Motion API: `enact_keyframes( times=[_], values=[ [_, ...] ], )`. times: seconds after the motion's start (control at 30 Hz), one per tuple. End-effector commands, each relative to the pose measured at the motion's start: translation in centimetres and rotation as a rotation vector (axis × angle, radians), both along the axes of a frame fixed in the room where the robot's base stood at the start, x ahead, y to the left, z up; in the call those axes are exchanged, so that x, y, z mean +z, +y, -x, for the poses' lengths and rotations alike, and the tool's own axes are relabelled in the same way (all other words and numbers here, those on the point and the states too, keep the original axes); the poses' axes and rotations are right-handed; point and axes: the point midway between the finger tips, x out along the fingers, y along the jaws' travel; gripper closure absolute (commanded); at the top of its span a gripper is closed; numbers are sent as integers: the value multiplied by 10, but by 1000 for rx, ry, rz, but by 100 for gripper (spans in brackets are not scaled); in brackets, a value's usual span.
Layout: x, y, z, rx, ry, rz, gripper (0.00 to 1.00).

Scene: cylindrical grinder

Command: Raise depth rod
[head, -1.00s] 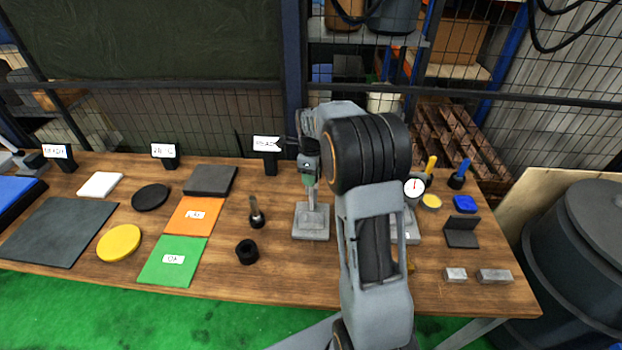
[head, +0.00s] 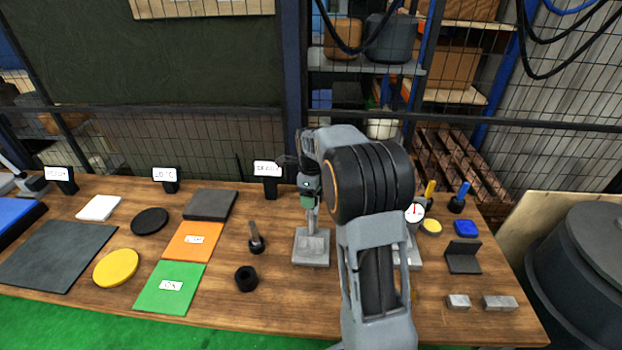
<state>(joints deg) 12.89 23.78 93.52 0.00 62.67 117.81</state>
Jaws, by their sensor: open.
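A small bench stand with a flat grey base (head: 311,249) stands at the middle of the table, with a slim upright and a grey-green head (head: 308,191) above it. I cannot make out the depth rod for certain; it may be part of this stand. My gripper (head: 287,161) shows small and dark at the far end of my arm, above and left of the stand's head. It is open, and I see nothing held in it. My arm covers the right side of the stand's head. I cannot tell whether gripper and head touch.
A dial gauge (head: 414,212) on a second stand is partly hidden behind my arm. A dark holder with a pin (head: 256,240) and a black ring (head: 246,279) lie left of the base. A label sign (head: 268,169) stands behind. Bare wood lies in front of the base.

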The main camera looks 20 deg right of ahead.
Motion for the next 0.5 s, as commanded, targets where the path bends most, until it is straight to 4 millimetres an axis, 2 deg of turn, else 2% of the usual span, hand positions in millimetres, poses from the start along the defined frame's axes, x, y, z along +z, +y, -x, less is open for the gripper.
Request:
enact_keyframes(
  times=[0.5],
  values=[
    [98, 0, -1, 0, -6, 1, 33]
  ],
)
